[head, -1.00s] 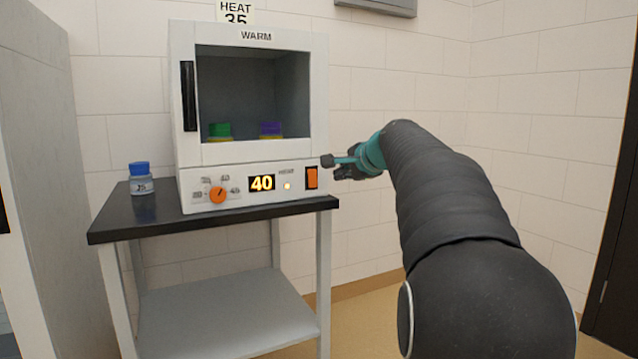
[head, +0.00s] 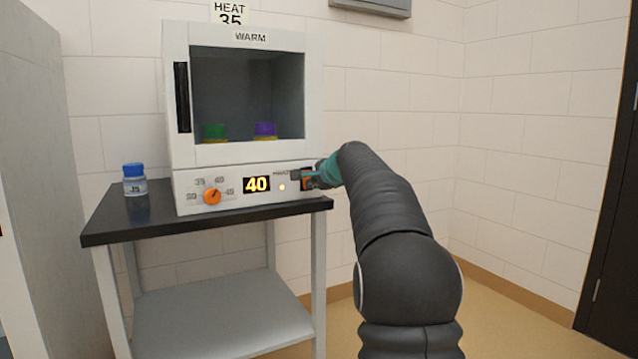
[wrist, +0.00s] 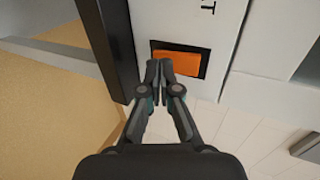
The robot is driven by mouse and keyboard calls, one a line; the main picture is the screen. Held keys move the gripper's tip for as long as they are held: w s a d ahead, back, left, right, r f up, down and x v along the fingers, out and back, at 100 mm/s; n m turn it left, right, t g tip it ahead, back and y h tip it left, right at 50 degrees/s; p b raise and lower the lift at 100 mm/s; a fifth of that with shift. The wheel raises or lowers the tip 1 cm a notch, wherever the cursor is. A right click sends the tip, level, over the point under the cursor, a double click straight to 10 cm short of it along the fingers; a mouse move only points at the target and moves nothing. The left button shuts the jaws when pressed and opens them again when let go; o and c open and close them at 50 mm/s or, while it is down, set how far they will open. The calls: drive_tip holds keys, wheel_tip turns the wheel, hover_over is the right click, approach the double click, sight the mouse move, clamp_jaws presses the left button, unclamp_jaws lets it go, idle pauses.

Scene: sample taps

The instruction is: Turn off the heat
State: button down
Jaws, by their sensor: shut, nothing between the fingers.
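The white warming cabinet (head: 235,158) stands on a black-topped table and is labelled WARM. Its display (head: 256,184) reads 40, and a small lamp (head: 282,187) beside it glows. An orange knob (head: 212,196) sits on a numbered dial at the left of the panel. The orange rocker switch (wrist: 178,64) is in a black frame in the wrist view; in the head view my gripper largely covers it. My gripper (head: 300,175) is shut and empty in front of the switch. In the wrist view its fingertips (wrist: 158,66) overlap the switch's lower edge; I cannot tell whether they touch it.
A blue-capped jar (head: 134,180) stands on the black tabletop (head: 120,215) left of the cabinet. A green-capped jar (head: 215,132) and a purple-capped jar (head: 265,130) are inside. A HEAT 35 sign (head: 229,14) is on the wall. The floor to the right is clear.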

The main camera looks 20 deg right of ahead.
drive_tip(key=shift+w, duration=0.3)
drive_tip(key=shift+w+f+p, duration=0.1)
drive_tip(key=shift+w+p, duration=0.15)
drive_tip(key=shift+p, duration=0.25)
drive_tip(key=shift+f, duration=0.15)
drive_tip(key=shift+a+r+p, duration=0.1)
drive_tip(key=shift+r+p, duration=0.65)
drive_tip(key=shift+r, duration=0.2)
drive_tip(key=shift+f, duration=0.1)
